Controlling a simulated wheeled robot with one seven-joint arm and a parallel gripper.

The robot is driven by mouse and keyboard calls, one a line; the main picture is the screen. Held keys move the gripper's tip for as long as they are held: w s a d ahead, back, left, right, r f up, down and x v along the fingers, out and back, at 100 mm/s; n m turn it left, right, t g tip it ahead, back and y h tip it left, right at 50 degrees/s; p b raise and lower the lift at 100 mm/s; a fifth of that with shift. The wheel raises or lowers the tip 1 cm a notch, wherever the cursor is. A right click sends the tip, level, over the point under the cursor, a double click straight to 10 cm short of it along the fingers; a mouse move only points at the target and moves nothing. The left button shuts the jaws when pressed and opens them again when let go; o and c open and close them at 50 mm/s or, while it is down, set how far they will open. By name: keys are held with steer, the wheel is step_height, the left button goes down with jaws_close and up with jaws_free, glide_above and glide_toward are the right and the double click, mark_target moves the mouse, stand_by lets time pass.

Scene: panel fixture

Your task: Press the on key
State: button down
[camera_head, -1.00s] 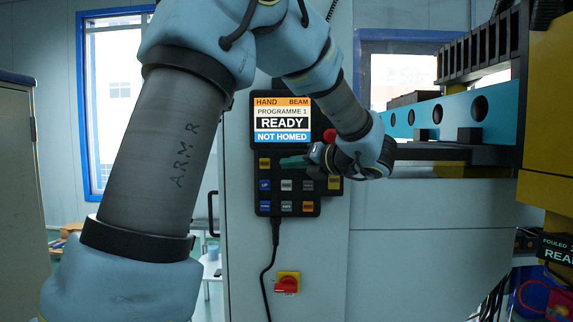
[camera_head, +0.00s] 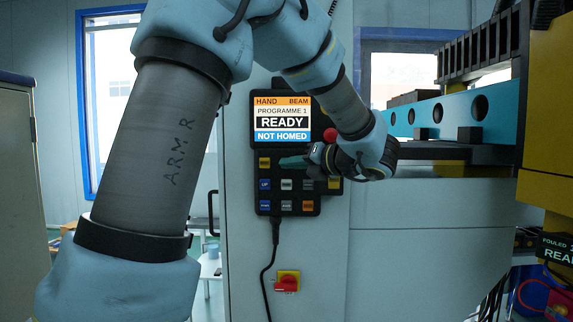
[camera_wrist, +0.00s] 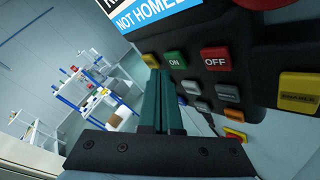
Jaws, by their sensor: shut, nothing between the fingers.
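The green ON key (camera_wrist: 175,60) is on the dark control pendant (camera_head: 282,205), and in the wrist view it shows just beyond and right of my fingertips. In the head view my gripper covers the place where it sits. My gripper (camera_head: 283,162) is shut and empty, its teal fingers pointing left across the key rows. In the wrist view the fingertips (camera_wrist: 158,73) are close to the ON key, between it and a yellow key (camera_wrist: 151,61). I cannot tell whether they touch the panel.
The red OFF key (camera_wrist: 216,60) is right of ON, with grey and blue keys below. The pendant screen (camera_head: 282,120) reads READY, NOT HOMED. A red stop button (camera_head: 330,135) is close to my wrist. A red rotary switch (camera_head: 287,283) is lower on the cabinet.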

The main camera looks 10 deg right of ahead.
steer(key=s, duration=0.3)
steer(key=s+a, duration=0.1)
steer(key=s, duration=0.1)
stand_by(0.4)
stand_by(0.4)
steer(key=s+a+f+n+g+h, duration=0.3)
steer(key=a+f+n+g, duration=0.1)
steer(key=f+n, duration=0.5)
steer(key=s+a+f+n+g+h, duration=0.3)
steer(key=a+f+n, duration=0.4)
steer(key=n, duration=0.7)
steer(key=s+a+f+n+g+h, duration=0.3)
steer(key=s+a+f+n+g, duration=0.1)
steer(key=f+n, duration=0.7)
steer(key=shift+s+a+n+g+h, duration=0.35)
steer(key=shift+s+a+n, duration=0.4)
steer(key=shift+a, duration=0.25)
